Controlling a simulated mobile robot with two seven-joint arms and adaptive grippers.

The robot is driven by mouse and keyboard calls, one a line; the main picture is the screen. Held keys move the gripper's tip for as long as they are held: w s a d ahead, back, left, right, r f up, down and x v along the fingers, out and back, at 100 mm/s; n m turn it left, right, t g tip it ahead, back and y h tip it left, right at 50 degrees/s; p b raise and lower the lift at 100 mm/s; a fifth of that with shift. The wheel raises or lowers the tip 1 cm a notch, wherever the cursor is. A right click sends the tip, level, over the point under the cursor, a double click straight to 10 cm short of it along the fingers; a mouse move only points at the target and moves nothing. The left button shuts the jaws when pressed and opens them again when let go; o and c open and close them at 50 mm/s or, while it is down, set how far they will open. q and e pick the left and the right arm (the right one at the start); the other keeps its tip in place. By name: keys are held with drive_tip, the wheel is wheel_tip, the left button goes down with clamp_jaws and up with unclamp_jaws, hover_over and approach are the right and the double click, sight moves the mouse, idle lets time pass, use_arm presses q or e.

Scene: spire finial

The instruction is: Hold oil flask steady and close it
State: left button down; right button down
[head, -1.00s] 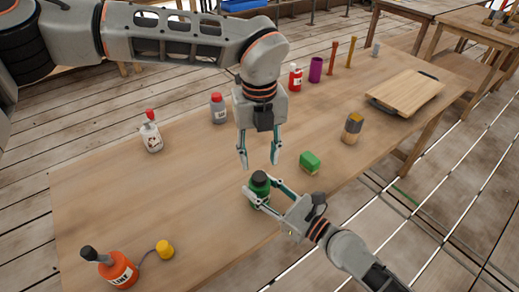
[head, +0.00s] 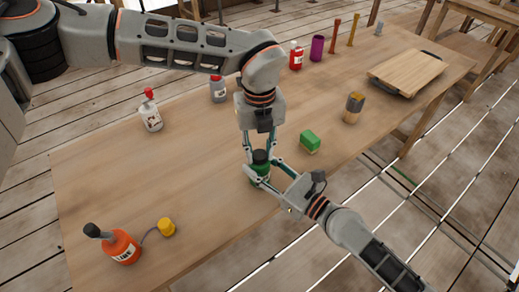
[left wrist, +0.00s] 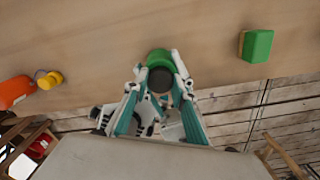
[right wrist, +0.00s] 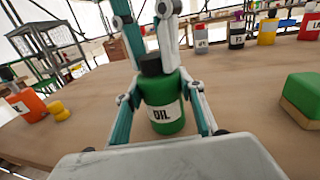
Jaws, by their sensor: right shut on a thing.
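The green oil flask (right wrist: 165,103) stands upright near the table's front edge, with a black cap (right wrist: 152,65) on top and a white "OIL" label. It also shows in the head view (head: 260,172). My right gripper (head: 262,176) is shut on the flask's body, one finger on each side. My left gripper (head: 260,152) points down from above, fingers apart on either side of the cap. In the left wrist view the cap (left wrist: 160,80) lies between these fingers. I cannot tell if they touch it.
A green block or sponge (head: 310,141) lies to the right of the flask. An orange bottle (head: 121,246) with a yellow cap (head: 167,227) stands at front left. A white bottle (head: 150,116) stands at back left. A cutting board (head: 406,72) lies far right.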

use_arm(q)
drive_tip(key=m, duration=1.3)
drive_tip(key=shift+m, duration=0.4)
drive_tip(key=m, duration=0.5)
drive_tip(key=shift+f, duration=0.1)
drive_tip(key=c, duration=1.6)
unclamp_jaws()
wheel_tip(320, 180, up, 12)
drive_tip(key=shift+r, duration=0.1)
